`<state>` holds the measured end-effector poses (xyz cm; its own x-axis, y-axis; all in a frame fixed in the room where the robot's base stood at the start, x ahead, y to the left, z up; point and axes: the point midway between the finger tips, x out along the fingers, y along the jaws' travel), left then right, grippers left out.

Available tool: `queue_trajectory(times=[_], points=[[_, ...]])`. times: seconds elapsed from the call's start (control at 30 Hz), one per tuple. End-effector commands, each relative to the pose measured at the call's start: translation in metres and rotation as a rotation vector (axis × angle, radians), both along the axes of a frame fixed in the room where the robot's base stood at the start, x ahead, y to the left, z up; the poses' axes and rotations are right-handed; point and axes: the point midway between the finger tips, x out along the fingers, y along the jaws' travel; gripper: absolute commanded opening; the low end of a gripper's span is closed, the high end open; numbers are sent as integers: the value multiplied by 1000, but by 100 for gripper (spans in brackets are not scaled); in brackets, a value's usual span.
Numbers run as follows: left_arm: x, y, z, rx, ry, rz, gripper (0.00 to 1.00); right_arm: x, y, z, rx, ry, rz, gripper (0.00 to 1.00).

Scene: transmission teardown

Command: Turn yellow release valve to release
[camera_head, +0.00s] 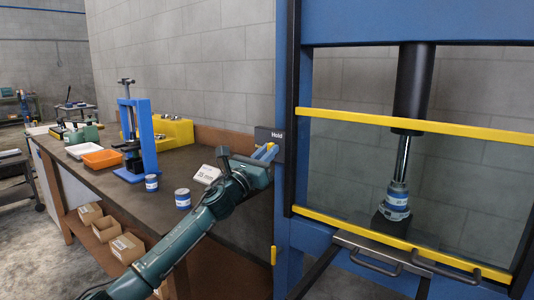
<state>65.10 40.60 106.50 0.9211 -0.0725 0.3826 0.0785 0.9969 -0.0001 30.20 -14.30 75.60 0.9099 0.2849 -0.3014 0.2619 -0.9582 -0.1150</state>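The blue press frame (288,190) stands at the right, with a dark box labelled "Hold" (269,137) on its left post. A small yellow piece (270,147), which looks like the release valve's handle, shows just below that label. My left gripper (264,155) is right at it, at the end of my teal arm, and overlaps it in the picture. Whether its fingers are open or closed around the yellow piece cannot be made out at this size. My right gripper is out of view.
Inside the press, a ram (414,80) stands above a silver-and-blue part (397,200) behind a yellow-barred guard (420,126). The bench at left holds blue-labelled cans (182,199), an orange tray (101,159), a small blue press (146,140) and a "35 mm" card (206,174).

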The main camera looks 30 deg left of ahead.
Motion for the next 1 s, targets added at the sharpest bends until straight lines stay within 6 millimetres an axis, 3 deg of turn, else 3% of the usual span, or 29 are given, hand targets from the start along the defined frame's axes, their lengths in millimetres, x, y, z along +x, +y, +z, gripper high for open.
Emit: queue_trajectory(times=[0.17, 0.57, 1.0], points=[[0, 0, 0, 0, 0, 0, 0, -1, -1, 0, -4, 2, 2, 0], [0, 0, 1, -33, 3, -1, 0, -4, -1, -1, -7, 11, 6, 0], [0, 1, 3, -339, 27, 0, 0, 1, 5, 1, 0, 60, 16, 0]])
